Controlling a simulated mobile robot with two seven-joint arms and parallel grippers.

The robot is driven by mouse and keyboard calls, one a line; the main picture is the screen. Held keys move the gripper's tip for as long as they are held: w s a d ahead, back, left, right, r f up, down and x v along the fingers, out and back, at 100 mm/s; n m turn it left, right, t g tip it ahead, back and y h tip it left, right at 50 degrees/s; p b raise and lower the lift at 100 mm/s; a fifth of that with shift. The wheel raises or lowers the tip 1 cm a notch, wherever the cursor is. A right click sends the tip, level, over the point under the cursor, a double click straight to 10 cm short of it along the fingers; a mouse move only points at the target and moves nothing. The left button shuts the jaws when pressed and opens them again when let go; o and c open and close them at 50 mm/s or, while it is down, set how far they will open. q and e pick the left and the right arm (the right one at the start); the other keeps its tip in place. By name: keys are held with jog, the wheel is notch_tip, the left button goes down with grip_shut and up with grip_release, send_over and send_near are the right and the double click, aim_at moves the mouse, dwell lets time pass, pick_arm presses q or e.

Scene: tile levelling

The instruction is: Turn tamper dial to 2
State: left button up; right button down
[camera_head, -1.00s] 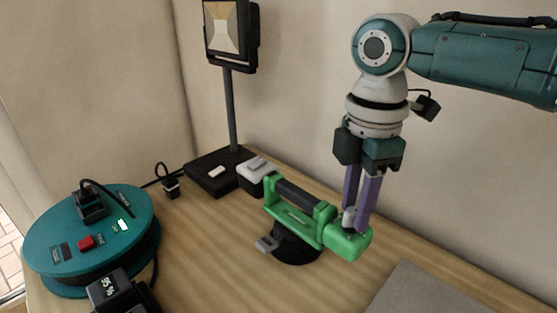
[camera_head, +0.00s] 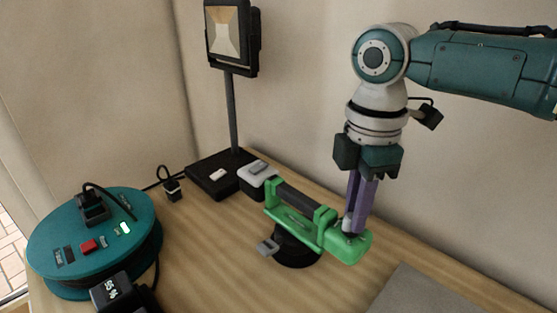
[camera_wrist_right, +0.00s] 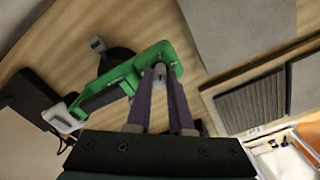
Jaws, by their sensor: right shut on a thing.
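The tamper (camera_head: 295,220) is a green tool with a dark grip bar and a round black base, standing on the wooden table. Its dial (camera_wrist_right: 160,76) is a small grey knob on the green end, mostly hidden by the fingers in the head view. My right gripper (camera_head: 352,228) points down over that end, its purple fingers shut on the dial. The right wrist view also shows the fingers around the knob. The number the dial points to cannot be read. My left gripper does not show.
A teal cable reel (camera_head: 140,243) stands at the left, with a black device with a lit display (camera_head: 118,292) in front of it. A work lamp (camera_head: 233,120) and a grey-white box (camera_head: 257,180) stand behind. A grey slab (camera_head: 418,292) lies at the front right.

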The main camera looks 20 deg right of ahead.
jog(key=shift+r+m+p, duration=0.25)
jog(key=shift+m+p, duration=0.85)
jog(key=shift+p, duration=0.1)
jog(key=m+p, duration=0.2)
jog(key=shift+a+m, duration=0.1)
jog(key=shift+m, duration=0.2)
jog(key=m+p, duration=0.2)
jog(key=m, duration=0.1)
jog(key=shift+f, duration=0.15)
jog(key=shift+f+m+p, duration=0.1)
jog(key=shift+m+p, duration=0.35)
jog(key=shift+m, duration=1.25)
jog(key=c, duration=0.8)
grip_release()
